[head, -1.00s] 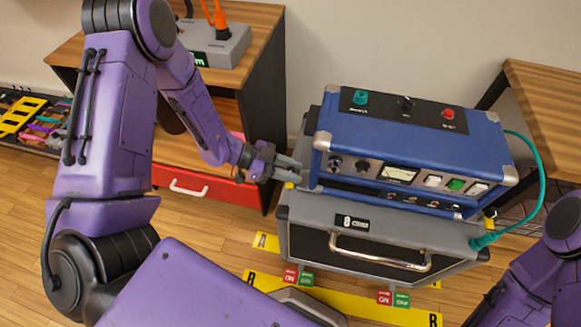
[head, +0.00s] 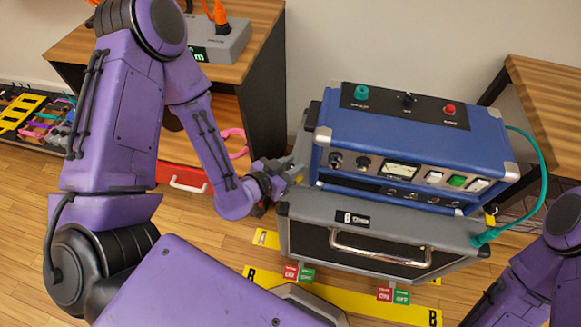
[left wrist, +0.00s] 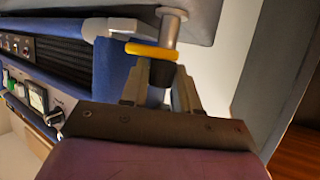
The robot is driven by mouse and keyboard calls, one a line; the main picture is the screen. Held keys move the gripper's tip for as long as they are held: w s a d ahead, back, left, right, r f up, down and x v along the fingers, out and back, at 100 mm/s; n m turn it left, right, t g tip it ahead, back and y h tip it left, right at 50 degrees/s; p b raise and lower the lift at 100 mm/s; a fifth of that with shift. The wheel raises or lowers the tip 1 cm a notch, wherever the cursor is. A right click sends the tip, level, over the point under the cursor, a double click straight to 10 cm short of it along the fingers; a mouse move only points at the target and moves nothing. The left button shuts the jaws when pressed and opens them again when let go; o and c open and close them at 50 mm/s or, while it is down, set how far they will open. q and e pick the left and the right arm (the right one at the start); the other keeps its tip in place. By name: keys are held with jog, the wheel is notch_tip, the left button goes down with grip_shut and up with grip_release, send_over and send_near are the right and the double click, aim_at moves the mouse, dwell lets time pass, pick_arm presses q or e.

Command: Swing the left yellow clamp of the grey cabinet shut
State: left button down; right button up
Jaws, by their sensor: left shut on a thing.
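The grey cabinet (head: 385,228) stands on the floor with a blue amp unit (head: 420,130) on top. My left gripper (head: 292,170) is at the cabinet's top left rear corner, beside the blue unit. In the left wrist view its two fingers (left wrist: 160,82) are closed around the dark end of the left yellow clamp. The clamp's yellow band (left wrist: 155,50) crosses just beyond the fingertips, around a metal post (left wrist: 171,25). In the head view the gripper mostly hides this clamp. The right yellow clamp (head: 490,219) shows at the cabinet's right end. My right gripper is out of view.
A teal cable (head: 544,180) loops from the blue unit to the cabinet's right side. Another wooden table (head: 545,100) is at the right. Yellow floor strips (head: 350,303) lie in front.

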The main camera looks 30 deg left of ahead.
pick_arm(q)
jog(key=n+y, duration=0.2)
jog(key=y, duration=0.1)
jog(key=shift+d+n+t, duration=0.1)
jog(key=shift+n+t, duration=0.2)
jog(key=shift+n, duration=0.1)
jog(key=shift+n+y, duration=1.5)
jog(key=shift+y, duration=0.3)
jog(key=shift+w+r, duration=0.1)
jog(key=c, duration=0.9)
grip_release()
